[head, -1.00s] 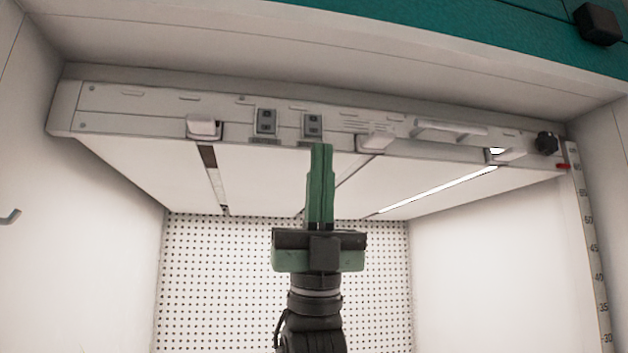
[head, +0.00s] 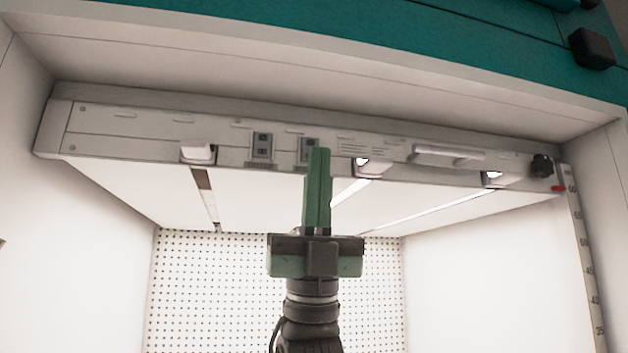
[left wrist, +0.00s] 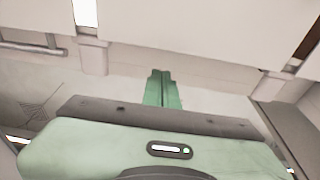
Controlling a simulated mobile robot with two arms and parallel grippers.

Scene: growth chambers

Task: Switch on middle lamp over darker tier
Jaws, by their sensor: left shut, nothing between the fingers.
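The white lamp panel (head: 110,140) spans the top of the chamber and carries three lamp strips underneath. The left strip (head: 205,195) is dark. The middle strip (head: 350,189) and the right strip (head: 440,211) glow white. Two grey rocker switches sit on the panel's front: a left one (head: 262,146) and a right one (head: 308,145). My left gripper (head: 319,151) is shut and empty, pointing up, its tips overlapping the right switch; contact cannot be told. In the left wrist view its green fingers (left wrist: 161,74) are together near the panel, with the lit middle strip (left wrist: 85,12) beyond.
A bar handle (head: 448,152) and a black knob (head: 543,166) project from the panel's right part. A ruler (head: 583,240) runs down the right wall. Below the panel, in front of the perforated back wall (head: 185,280), there is open room.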

